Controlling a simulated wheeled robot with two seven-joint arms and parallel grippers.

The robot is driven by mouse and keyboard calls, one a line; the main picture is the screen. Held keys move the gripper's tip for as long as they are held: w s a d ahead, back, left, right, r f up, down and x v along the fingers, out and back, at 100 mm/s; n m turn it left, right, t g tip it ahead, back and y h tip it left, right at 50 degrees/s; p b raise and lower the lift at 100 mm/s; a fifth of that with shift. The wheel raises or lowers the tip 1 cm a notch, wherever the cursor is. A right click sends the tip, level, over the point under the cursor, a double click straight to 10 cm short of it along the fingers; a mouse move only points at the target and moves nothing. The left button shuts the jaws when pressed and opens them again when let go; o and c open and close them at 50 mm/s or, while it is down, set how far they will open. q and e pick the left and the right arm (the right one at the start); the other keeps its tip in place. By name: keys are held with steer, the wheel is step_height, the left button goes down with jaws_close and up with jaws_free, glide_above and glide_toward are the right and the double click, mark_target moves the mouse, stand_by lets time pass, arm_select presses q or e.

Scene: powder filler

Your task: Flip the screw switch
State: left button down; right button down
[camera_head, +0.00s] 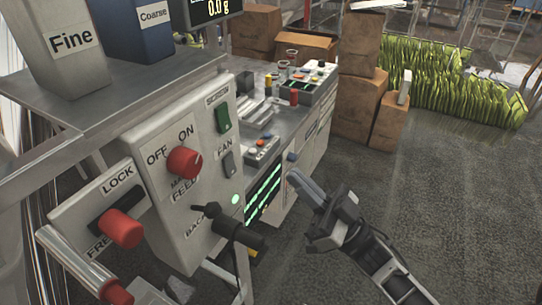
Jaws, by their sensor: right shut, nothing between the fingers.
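The control panel (160,150) of the filler fills the left middle of the head view. A green rocker switch (222,117) sits near its upper right edge, under a small label too blurred to read surely. A grey switch (229,163) labelled FAN is below it. My right gripper (302,187) is to the right of the panel, with its fingers shut and empty. It points up and left, apart from the switches. My left gripper is not in view.
A red ON/OFF knob (184,162), a red lock knob (122,229) and a black handle (240,234) stick out from the machine. A steel bench (262,95) with small items stands behind. Cardboard boxes (357,92) stand further back. Carpeted floor on the right is clear.

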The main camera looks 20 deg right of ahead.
mark_target(226, 122)
steer(key=x, duration=0.3)
steer(key=f+p+x, duration=0.1)
steer(key=x, duration=0.3)
steer(key=w+a+x, duration=0.1)
steer(key=x, duration=0.3)
steer(key=shift+w+f+p, duration=0.15)
steer(key=shift+f+p, duration=0.05)
steer(key=shift+p, duration=0.15)
steer(key=shift+w+a, duration=0.3)
steer(key=shift+w, duration=0.05)
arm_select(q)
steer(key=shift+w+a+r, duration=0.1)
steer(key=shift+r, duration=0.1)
arm_select(e)
steer(key=shift+f, duration=0.1)
